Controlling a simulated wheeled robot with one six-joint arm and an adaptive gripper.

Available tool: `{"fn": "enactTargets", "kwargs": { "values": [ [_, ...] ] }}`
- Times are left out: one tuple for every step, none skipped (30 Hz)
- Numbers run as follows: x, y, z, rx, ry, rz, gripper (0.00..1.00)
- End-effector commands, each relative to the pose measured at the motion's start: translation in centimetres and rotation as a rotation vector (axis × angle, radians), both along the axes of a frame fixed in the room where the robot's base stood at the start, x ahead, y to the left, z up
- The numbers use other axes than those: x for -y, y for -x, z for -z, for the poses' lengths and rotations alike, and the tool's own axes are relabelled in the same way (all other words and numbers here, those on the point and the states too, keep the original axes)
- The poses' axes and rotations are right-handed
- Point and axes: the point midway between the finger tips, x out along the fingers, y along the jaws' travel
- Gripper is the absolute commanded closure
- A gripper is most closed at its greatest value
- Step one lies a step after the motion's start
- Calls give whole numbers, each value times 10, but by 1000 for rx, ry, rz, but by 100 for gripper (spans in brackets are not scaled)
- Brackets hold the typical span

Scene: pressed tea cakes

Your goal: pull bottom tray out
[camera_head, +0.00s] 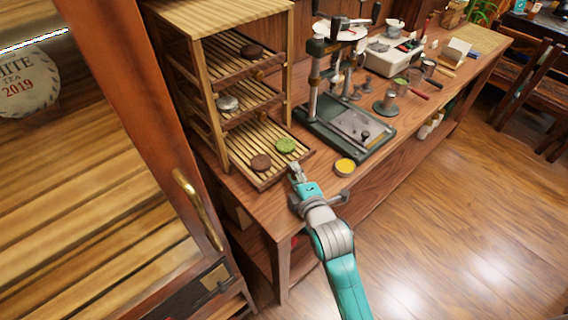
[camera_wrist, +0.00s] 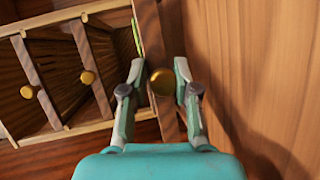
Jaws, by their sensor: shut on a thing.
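The bottom tray (camera_head: 273,181) is a slatted wooden tray that sticks out from the front of the wooden rack (camera_head: 222,14). My gripper (camera_head: 294,170) is at the tray's front edge. In the wrist view, the fingers of my gripper (camera_wrist: 158,84) are on either side of the round brass knob (camera_wrist: 161,81) on the tray front, shut on it. The head view hides the knob behind the gripper.
The middle tray (camera_head: 258,104) and top tray (camera_head: 228,77) sit above in the rack. A press (camera_head: 345,130) and a yellow-topped tin (camera_head: 345,168) stand to the right on the table (camera_head: 378,172). A brass-handled door (camera_head: 150,110) is at left. Floor in front is clear.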

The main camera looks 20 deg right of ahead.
Motion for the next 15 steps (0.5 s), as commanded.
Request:
{"fn": "enactTargets", "kwargs": {
  "values": [
    [1,7,11,-24,-4,-1,100],
    [2,9,10,-23,-5,0,100],
    [2,11,10,-23,-4,-1,100],
    [3,13,10,-23,-3,-2,100],
    [3,14,10,-23,-3,-2,100],
    [3,15,10,-23,-3,-2,100],
    [4,16,10,-23,-2,-2,100],
    [4,16,10,-23,-3,-2,100],
    [4,17,10,-23,-3,-2,100],
    [4,17,10,-23,-3,-3,100],
    [4,17,10,-23,-3,-3,100],
    [4,17,10,-23,-3,-3,100],
    [4,17,10,-23,-3,-3,100],
    [4,17,10,-23,-3,-3,100],
    [3,16,10,-23,-3,-3,100]
  ]
}}
